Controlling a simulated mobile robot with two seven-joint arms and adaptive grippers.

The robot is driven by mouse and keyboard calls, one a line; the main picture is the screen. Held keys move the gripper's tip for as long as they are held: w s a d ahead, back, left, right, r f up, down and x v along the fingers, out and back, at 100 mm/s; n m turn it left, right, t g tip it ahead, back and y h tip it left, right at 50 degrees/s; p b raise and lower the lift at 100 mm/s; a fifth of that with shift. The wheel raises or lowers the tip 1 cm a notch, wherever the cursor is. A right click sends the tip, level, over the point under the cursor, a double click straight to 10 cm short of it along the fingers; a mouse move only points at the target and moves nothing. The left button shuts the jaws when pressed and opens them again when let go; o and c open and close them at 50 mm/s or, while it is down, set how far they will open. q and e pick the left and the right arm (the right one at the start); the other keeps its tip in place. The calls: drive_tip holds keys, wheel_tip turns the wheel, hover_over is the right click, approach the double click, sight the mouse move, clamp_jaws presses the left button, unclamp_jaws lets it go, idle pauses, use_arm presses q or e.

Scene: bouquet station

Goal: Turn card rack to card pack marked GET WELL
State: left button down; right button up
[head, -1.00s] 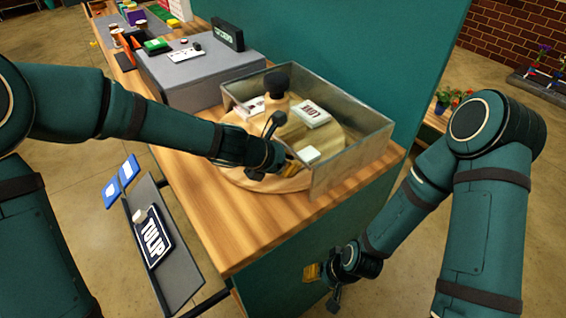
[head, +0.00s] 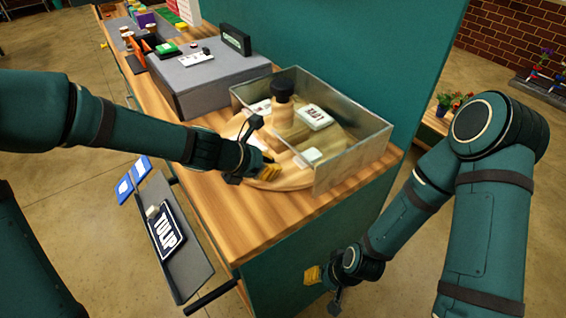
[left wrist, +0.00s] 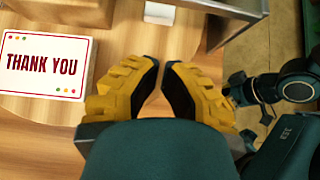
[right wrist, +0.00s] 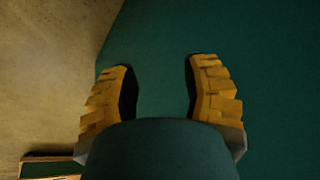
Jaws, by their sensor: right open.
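The card rack is a round wooden turntable (head: 268,184) with a wooden post and black knob (head: 282,80), partly inside a clear-walled enclosure (head: 352,152). A white pack with dark lettering (head: 314,117) lies inside; its words are too small to read surely. A smaller white piece (head: 308,157) lies near the front wall. A pack marked THANK YOU (left wrist: 45,65) lies left of my left gripper in the left wrist view. I cannot read GET WELL anywhere. My right gripper (head: 322,283) is open and empty, low beside the counter.
A grey box (head: 205,85) stands on the counter behind the rack. A shelf with a TULIP sign (head: 167,228) and blue cards (head: 133,178) hangs off the counter's left side. The near counter top (head: 250,222) is clear. The teal counter side (right wrist: 158,85) fills much of the right wrist view.

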use_arm(q)
drive_tip(key=p+v, duration=0.1)
drive_tip(key=v, duration=0.4)
drive_tip(key=shift+w+p, duration=0.1)
drive_tip(key=shift+p, duration=0.2)
drive_tip(key=shift+r, duration=0.1)
